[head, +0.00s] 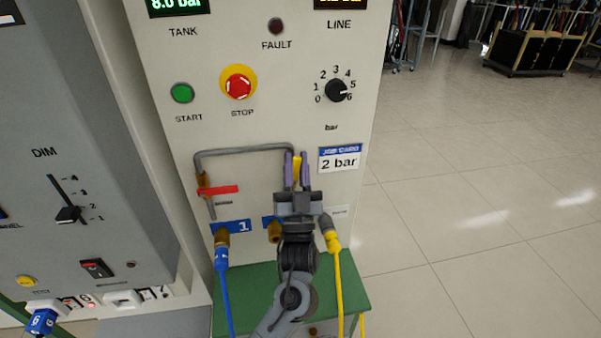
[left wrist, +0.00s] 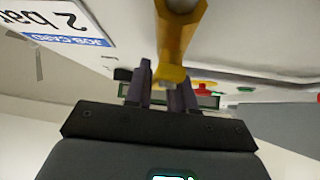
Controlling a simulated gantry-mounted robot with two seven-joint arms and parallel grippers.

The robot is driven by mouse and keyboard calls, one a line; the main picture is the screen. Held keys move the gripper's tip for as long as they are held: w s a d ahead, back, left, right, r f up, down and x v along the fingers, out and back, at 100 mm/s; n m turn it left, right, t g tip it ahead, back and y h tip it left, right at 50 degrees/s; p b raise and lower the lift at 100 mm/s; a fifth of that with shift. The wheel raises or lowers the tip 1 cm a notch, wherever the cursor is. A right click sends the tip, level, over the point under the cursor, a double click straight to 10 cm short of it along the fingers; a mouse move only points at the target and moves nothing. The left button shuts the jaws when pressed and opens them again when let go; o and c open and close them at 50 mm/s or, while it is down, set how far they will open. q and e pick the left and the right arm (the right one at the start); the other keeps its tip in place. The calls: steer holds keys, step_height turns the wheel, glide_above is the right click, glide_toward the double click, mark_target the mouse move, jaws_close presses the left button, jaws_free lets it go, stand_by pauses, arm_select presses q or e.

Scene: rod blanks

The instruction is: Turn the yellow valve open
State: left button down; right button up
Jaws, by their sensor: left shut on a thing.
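The yellow valve (head: 297,167) is on the front of the grey panel, at the right end of a bent grey pipe. Its handle points up and down in the head view. My left gripper (head: 298,172) has its purple fingers on either side of the handle and is shut on it. In the left wrist view the yellow valve (left wrist: 175,40) reaches down to the fingers of the left gripper (left wrist: 163,92). The gripper hides the valve's lower part in the head view. My right gripper is not in view.
A red-handled valve (head: 218,190) sits on the pipe's left branch. A blue hose (head: 223,280) and a yellow hose (head: 336,265) hang either side of my left arm, above a green bench (head: 258,285). The STOP button (head: 238,86) and pressure knob (head: 336,90) are higher up.

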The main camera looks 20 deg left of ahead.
arm_select(q)
steer(key=shift+s+a+n+g+y+b, duration=0.1)
steer(key=shift+n+g+y+b, duration=0.1)
steer(key=shift+n+g+y, duration=0.45)
steer(key=shift+s+a+n+g+y+b, duration=0.1)
steer(key=shift+n+g+y+b, duration=0.15)
steer(key=shift+n+y, duration=0.75)
steer(key=shift+n, duration=0.35)
steer(key=c, duration=1)
jaws_free()
steer(key=shift+a, duration=0.1)
steer(key=shift+c, duration=0.2)
steer(key=shift+f, duration=0.1)
